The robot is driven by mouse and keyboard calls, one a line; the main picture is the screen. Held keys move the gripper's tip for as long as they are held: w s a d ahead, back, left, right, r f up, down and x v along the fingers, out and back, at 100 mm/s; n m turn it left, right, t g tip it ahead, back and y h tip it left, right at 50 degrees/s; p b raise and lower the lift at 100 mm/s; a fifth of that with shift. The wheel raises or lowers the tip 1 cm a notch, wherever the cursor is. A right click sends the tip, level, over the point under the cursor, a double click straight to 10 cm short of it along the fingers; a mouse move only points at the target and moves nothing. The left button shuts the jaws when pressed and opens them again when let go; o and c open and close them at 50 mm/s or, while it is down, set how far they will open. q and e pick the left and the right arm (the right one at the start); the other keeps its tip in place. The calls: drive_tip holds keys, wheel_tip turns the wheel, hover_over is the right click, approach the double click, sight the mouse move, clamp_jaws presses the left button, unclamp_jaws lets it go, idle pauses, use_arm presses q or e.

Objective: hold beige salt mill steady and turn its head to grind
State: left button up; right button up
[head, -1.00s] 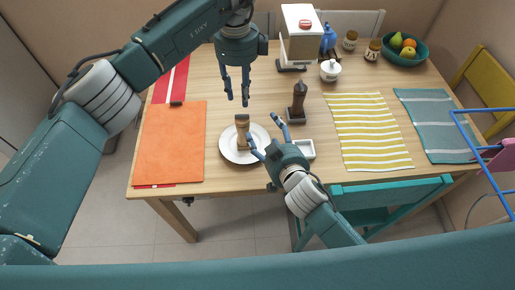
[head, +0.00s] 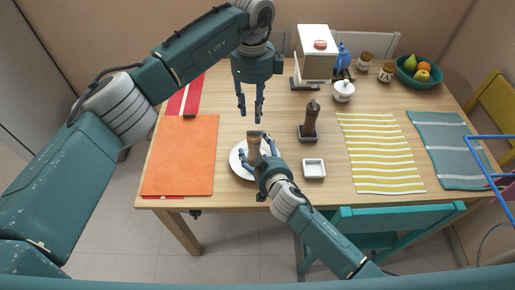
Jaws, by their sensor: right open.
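A dark brown mill (head: 310,120) on a stand and a small white square dish (head: 313,168) are to the right. An orange cloth (head: 180,155) lies left, a yellow striped cloth (head: 380,155) right. A white lidded pot (head: 343,90) and fruit bowl (head: 419,72) are farther back.

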sight(254, 131)
drive_tip(key=shift+w+a+f, duration=0.1)
drive_tip(key=shift+w+a, duration=0.05)
drive_tip(key=shift+w, duration=0.15)
drive_tip(key=c, duration=1.5)
use_arm(q)
drive_tip(key=o, duration=0.5)
drive_tip(key=shift+r, duration=0.15)
drive_tip(key=shift+c, duration=0.2)
use_arm(e)
drive_tip(key=shift+o, duration=0.2)
use_arm(q)
drive_tip(key=shift+o, duration=0.7)
drive_tip(key=shift+r+m, duration=0.9)
drive_tip(key=shift+m, duration=0.1)
wheel_tip(254, 131, down, 12)
drive_tip(key=shift+r, duration=0.1)
drive_tip(key=c, duration=1.2)
